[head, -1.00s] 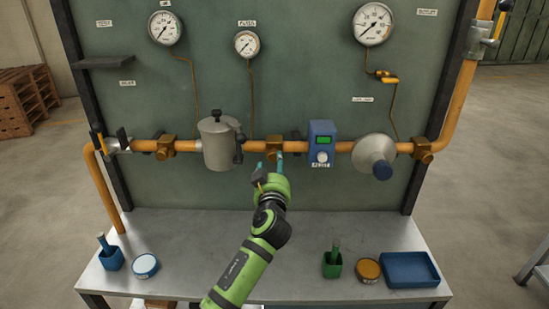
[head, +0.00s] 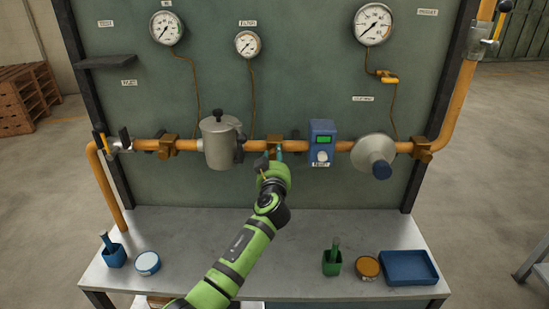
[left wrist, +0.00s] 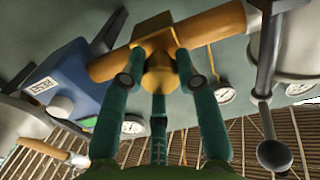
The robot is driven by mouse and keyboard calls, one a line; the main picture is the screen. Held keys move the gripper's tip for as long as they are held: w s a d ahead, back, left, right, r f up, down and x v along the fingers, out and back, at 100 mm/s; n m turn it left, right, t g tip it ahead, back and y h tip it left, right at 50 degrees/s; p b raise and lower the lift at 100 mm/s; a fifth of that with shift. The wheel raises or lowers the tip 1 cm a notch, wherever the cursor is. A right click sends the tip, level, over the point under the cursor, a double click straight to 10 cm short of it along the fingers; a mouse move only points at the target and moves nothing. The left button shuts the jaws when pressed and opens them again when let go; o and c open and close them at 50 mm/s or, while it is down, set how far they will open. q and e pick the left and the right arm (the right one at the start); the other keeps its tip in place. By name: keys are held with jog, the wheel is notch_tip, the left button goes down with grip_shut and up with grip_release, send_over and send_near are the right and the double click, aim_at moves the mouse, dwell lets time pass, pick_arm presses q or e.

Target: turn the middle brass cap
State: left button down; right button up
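The middle brass fitting (head: 274,141) sits on the orange pipe between the grey filter pot and the blue box. In the left wrist view its brass cap (left wrist: 160,78) points toward me. My left gripper (head: 273,156) is at this fitting and hides most of the cap in the head view. In the left wrist view its teal fingers (left wrist: 160,62) reach along both sides of the cap, with a third finger below. The fingers lie very near the cap; I cannot tell whether they press on it. My right gripper is not in view.
The grey filter pot (head: 219,143) with its dark handle is close on the left. The blue box (head: 321,143) is close on the right. Gauges hang above. The bench (head: 210,245) below has cups and tins at its ends and a clear middle.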

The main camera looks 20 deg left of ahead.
pick_arm(q)
jog(key=shift+f, duration=0.2)
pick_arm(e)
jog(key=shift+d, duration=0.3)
pick_arm(q)
jog(key=shift+f+m, duration=0.15)
jog(key=shift+m, duration=0.15)
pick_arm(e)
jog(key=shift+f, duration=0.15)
pick_arm(q)
jog(key=m+b, duration=0.1)
jog(key=m, duration=0.1)
jog(key=shift+m, duration=0.3)
jog(key=m, duration=0.2)
jog(key=shift+m, duration=0.4)
jog(key=m, duration=0.2)
jog(key=shift+m, duration=0.3)
jog(key=m, duration=0.5)
jog(key=shift+s+a+m+p, duration=0.1)
jog(key=shift+m+p, duration=0.2)
jog(key=shift+p, duration=0.1)
jog(key=m+p, duration=0.1)
jog(key=m, duration=0.4)
jog(key=shift+m+p, duration=0.4)
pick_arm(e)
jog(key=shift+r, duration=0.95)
